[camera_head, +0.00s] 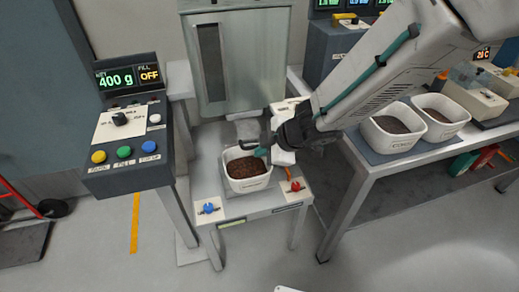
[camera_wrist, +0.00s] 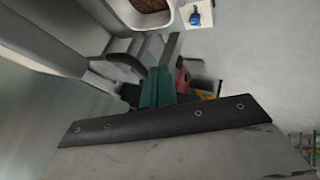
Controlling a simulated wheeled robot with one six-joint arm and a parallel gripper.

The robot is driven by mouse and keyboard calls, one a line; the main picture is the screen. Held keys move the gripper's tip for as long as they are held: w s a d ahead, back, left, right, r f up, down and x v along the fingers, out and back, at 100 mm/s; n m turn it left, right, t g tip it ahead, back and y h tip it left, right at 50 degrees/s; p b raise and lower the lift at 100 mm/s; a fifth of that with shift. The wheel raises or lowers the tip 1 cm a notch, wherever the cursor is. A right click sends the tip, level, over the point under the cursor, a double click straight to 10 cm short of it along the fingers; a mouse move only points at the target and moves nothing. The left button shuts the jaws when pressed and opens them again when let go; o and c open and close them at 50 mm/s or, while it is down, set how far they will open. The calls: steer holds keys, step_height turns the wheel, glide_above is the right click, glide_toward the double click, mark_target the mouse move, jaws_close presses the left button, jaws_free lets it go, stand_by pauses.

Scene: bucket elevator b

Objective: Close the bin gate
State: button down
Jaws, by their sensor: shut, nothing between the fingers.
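The grey metal bin (camera_head: 245,60) with a dark vertical sight window stands against the back wall in the head view. Its outlet is above a white tub (camera_head: 248,186) of brown material, partly hidden by my arm. I cannot make out the gate or its position. My gripper (camera_head: 262,151) is just above the tub's rear right rim, below the bin. Its teal fingers (camera_wrist: 160,75) are together and empty in the wrist view. A dark bolted strip (camera_wrist: 165,121) crosses in front of them there; I cannot tell what it belongs to.
The tub stands on a small stand with a blue knob (camera_head: 208,208) and a red knob (camera_head: 295,186). A control panel (camera_head: 123,140) at left reads 400 g and FILL OFF. A bench (camera_head: 375,161) at right holds two filled tubs. The front floor is clear.

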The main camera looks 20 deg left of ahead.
mark_target(253, 138)
steer(key=shift+w+a, duration=0.5)
steer(key=shift+w, duration=0.3)
steer(key=shift+w+a, duration=0.5)
steer(key=shift+w, duration=0.3)
steer(key=shift+w+a, duration=0.5)
steer(key=shift+w, duration=0.3)
